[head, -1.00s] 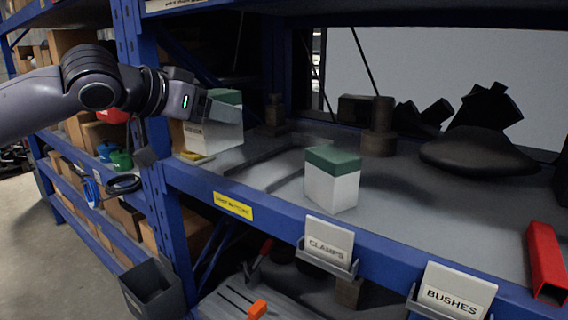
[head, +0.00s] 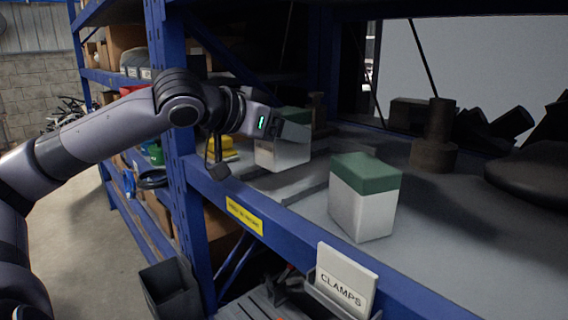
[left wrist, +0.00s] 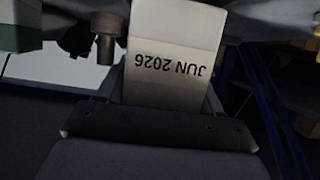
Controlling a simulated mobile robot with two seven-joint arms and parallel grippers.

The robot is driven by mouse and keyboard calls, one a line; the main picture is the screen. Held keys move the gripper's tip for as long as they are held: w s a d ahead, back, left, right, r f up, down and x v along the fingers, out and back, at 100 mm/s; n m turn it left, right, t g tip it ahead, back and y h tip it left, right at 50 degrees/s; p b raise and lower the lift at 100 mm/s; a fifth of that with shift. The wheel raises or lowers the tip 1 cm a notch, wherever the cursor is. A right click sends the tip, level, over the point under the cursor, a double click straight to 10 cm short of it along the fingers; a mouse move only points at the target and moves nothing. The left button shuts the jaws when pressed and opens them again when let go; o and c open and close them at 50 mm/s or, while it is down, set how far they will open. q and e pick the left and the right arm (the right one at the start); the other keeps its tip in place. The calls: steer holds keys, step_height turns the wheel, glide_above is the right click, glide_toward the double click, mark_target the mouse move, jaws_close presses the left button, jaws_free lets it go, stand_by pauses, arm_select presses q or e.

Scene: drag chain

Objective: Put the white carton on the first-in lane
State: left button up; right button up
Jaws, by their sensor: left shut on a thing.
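My left gripper (head: 277,130) is shut on a white carton (head: 283,153) with a green top, at the left part of the shelf in the head view. In the left wrist view, the carton's white face (left wrist: 172,58) reads "JUN 2026" upside down. Whether its base touches the shelf cannot be told. A second green-topped white carton (head: 362,212) stands upright on the shelf to its right, apart from it. Low dark rails (head: 300,186) lie between them. No wording visible names a first-in lane. The right gripper is out of view.
A blue upright (head: 172,100) stands close to my left arm. A dark stepped cylinder (head: 434,140) stands farther back. Bare shelf (head: 440,235) shows right of the second carton.

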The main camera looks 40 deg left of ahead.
mark_target(283, 152)
arm_select(q)
step_height(283, 152, down, 4)
steer(key=shift+f+b, duration=0.1)
steer(key=shift+b, duration=1.1)
steer(key=o, duration=1.2)
